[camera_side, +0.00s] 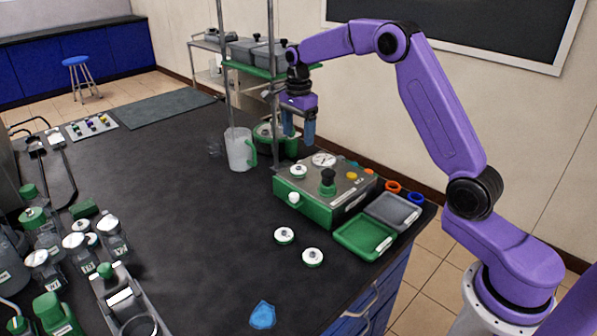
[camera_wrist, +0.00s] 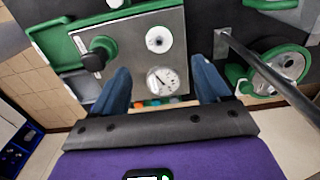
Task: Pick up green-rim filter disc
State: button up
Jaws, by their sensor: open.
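Two small white discs lie on the black bench in the side view, in front of the green control box. The nearer disc (camera_side: 312,257) shows a greenish rim. The other disc (camera_side: 284,235) lies just behind and left of it, and its rim colour is hard to tell. My gripper (camera_side: 302,140) is open and empty, pointing down, high behind the box and well away from both discs. In the wrist view my gripper (camera_wrist: 160,78) straddles the box's gauge (camera_wrist: 163,81) in the picture.
The green control box (camera_side: 325,188) carries a black knob and a gauge. Green and grey trays (camera_side: 365,236) sit at its right. A white jug (camera_side: 240,150) and metal poles stand beside my gripper. Bottles crowd the left; a blue piece (camera_side: 262,315) lies at the front.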

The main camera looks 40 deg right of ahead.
aim_at(298, 166)
notch_tip(298, 166, down, 11)
jog(key=shift+s+r, duration=0.1)
jog(key=shift+r, duration=0.1)
dwell(0.4)
jog(key=shift+c, duration=0.3)
jog(key=c, duration=1)
jog(key=shift+r, duration=0.15)
jog(key=shift+r, duration=0.55)
jog(key=shift+s+a+r, duration=0.2)
jog(key=shift+s+r, duration=2.1)
jog(key=shift+r, duration=0.15)
jog(key=shift+s+a+r, duration=0.25)
jog(key=shift+s+r, duration=2.1)
jog(key=shift+r, duration=0.1)
jog(key=shift+s+a+r, duration=0.2)
jog(key=shift+s+r, duration=2.1)
jog(key=shift+r, duration=0.15)
